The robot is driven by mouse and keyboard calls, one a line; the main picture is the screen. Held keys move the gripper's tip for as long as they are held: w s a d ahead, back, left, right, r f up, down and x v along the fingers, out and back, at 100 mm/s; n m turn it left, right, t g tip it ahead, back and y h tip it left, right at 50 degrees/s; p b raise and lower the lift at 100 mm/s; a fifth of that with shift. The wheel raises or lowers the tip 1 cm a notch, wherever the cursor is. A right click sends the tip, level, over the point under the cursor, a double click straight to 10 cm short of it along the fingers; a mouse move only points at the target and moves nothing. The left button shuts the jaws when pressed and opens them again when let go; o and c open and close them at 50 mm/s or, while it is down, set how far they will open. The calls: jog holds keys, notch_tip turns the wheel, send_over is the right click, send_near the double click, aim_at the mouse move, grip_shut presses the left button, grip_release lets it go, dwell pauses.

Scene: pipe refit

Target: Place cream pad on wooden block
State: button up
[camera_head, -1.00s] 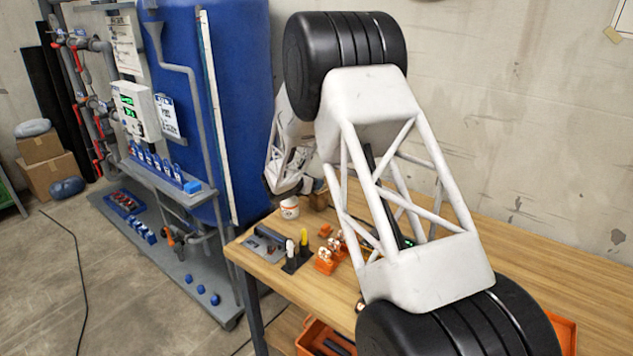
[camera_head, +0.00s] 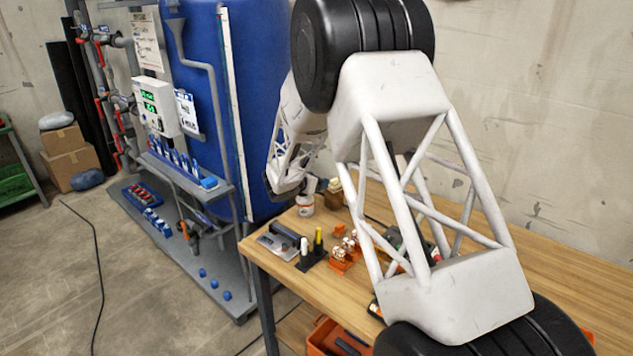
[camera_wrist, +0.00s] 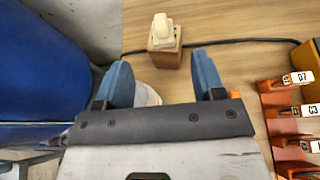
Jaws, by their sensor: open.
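The cream pad (camera_wrist: 162,28) rests on top of the wooden block (camera_wrist: 165,58) in the wrist view. The block stands on the wooden table near the wall side. In the head view the pad (camera_head: 335,185) shows small on the block (camera_head: 333,200), just right of my arm's end. My gripper (camera_wrist: 163,75) is open, its two blue fingers spread wide with nothing between them. The pad and block lie beyond the fingertips, apart from them. In the head view my gripper is small and partly hidden by the arm.
A white jar (camera_head: 305,205) stands left of the block. A black cable (camera_wrist: 240,41) runs behind it. Orange holders with labelled parts (camera_wrist: 285,108) are at the right of the wrist view. A blue tank (camera_head: 250,110) stands beyond the table's left edge.

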dwell(0.4)
jog(key=s+d+r+m+g+y, duration=0.15)
jog(key=s+d+r+m, duration=0.35)
jog(key=s, duration=0.5)
jog(key=s+d+r+m+g, duration=0.3)
jog(key=s+r+m, duration=0.2)
jog(key=s+r, duration=0.3)
jog(key=s+d+r+m+g+y, duration=0.15)
jog(key=s+d+r+m, duration=0.3)
jog(key=s, duration=0.65)
jog(key=s+a+m+y, duration=0.1)
jog(key=s+m+y, duration=0.2)
jog(key=s, duration=1.3)
jog(key=s+a+r+m+g+y, duration=0.1)
jog(key=s+m+y, duration=0.2)
jog(key=s+m, duration=0.6)
jog(key=shift+s+a+r+m+y, duration=0.25)
jog(key=shift+s+m+y, duration=0.1)
jog(key=shift+s, duration=3.7)
